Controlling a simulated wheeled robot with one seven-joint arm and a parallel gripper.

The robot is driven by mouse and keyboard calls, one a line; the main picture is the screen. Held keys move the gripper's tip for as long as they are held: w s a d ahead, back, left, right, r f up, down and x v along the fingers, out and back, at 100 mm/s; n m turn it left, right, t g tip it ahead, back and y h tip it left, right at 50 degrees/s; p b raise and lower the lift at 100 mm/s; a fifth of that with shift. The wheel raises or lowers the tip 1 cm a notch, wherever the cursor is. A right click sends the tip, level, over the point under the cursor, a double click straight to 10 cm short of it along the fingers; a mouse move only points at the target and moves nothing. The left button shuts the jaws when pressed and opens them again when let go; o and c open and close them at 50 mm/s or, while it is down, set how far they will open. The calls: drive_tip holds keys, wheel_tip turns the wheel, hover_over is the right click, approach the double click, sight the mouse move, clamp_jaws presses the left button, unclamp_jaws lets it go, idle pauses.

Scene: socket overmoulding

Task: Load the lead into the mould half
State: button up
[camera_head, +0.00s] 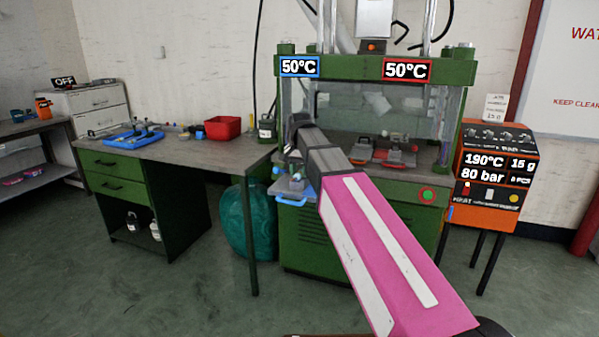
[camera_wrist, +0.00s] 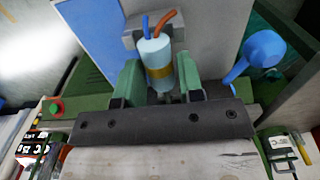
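In the wrist view the lead (camera_wrist: 157,62) is a pale blue cylinder with a yellow band and blue and orange wires at its far end. My gripper (camera_wrist: 160,80) has its two green fingers close against both sides of it. A grey block (camera_wrist: 133,38) lies just behind the lead, partly hidden by it, in front of a flat blue surface (camera_wrist: 97,35). A blue handle (camera_wrist: 262,50) is to the right. In the head view a mould half with a blue handle (camera_head: 291,199) sits at the press's front left.
The green press (camera_head: 330,225) shows 50°C on two signs. Red-handled mould parts (camera_head: 393,158) lie on its bed. A workbench (camera_head: 200,152) at left bears a blue tray (camera_head: 133,138) and a red bin (camera_head: 223,127). An orange control unit (camera_head: 495,165) stands right. Press columns stand near my arm.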

drive_tip(key=shift+o, duration=1.4)
wheel_tip(320, 180, up, 11)
drive_tip(key=shift+f, duration=0.1)
